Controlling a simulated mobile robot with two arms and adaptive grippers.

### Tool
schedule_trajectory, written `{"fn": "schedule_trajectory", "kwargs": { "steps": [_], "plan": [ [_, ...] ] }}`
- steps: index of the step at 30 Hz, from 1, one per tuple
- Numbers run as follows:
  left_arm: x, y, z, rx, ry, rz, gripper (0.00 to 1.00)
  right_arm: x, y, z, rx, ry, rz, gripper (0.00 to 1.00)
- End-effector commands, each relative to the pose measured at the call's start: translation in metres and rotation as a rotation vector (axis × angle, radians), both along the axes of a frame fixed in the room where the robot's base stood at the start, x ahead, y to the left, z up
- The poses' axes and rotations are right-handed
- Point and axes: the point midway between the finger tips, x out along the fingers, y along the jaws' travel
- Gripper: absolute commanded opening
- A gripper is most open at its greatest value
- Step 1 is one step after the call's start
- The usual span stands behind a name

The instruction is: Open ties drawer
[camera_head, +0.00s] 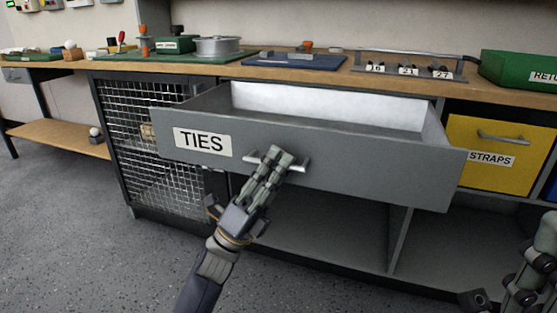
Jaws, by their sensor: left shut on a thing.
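The grey drawer (370,178) labelled TIES is pulled well out of the bench, and its visible white inside looks empty. Its metal bar handle (300,166) is on the middle of the front. My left gripper (276,160) is shut on the handle, with its fingers covering part of the bar. My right gripper (474,300) shows only in part at the lower right corner, away from the drawer; its fingers cannot be made out clearly.
A yellow STRAPS drawer (500,135) is closed at the right. A wire mesh door (150,160) is at the left. The wooden bench top (215,72) holds a blue mat (290,63), a socket rack (400,75) and a green box (520,68). Open shelf space lies below the drawer.

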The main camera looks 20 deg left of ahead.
Motion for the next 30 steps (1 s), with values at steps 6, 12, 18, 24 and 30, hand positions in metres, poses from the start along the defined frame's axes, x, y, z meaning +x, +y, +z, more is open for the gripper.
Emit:
{"fn": "schedule_trajectory", "kwargs": {
  "steps": [6, 12, 18, 24, 30],
  "plan": [
    [-0.002, 0.0, -0.001, 0.0, 0.001, 0.0, 0.0, 0.001, 0.0, -0.002, -0.001, 0.011, 0.0, 0.4],
    [-0.001, 0.0, -0.001, -0.001, 0.001, 0.001, 0.0, 0.001, 0.0, -0.002, -0.001, 0.01, -0.001, 0.4],
    [-0.001, 0.0, -0.001, -0.001, 0.001, 0.001, 0.18, 0.001, 0.0, -0.001, -0.002, 0.006, 0.0, 0.4],
    [-0.002, 0.0, 0.0, 0.0, 0.0, 0.0, 0.18, -0.001, 0.0, 0.0, -0.004, -0.002, -0.001, 0.4],
    [-0.008, 0.006, -0.012, -0.001, 0.003, 0.001, 0.18, -0.001, 0.0, 0.001, -0.002, -0.003, -0.001, 0.4]
  ]
}}
